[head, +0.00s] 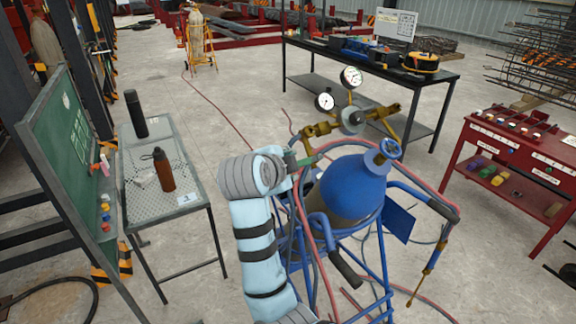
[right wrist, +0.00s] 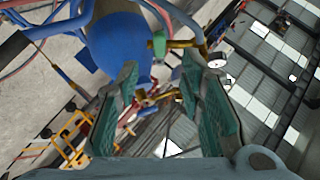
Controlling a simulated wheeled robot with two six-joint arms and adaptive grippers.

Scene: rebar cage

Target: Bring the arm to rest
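My right arm, in a pale blue sleeve with dark bands, rises from the bottom middle of the head view. Its gripper (head: 302,160) is small and partly hidden there, beside the brass regulator fittings (head: 322,129) and the blue gas cylinder (head: 352,186). In the right wrist view my right gripper (right wrist: 160,85) has its two teal-padded fingers apart, with nothing clearly held between them. The blue cylinder (right wrist: 118,45) and brass fittings (right wrist: 148,97) show beyond the fingers. My left gripper is not in view.
The cylinder stands in a blue frame cart (head: 388,265) with red and grey hoses and a brass torch (head: 425,276). A mesh table (head: 150,200) with two bottles and a green board (head: 62,150) are left. A black bench (head: 300,45) stands behind; a red table (head: 480,140) is right.

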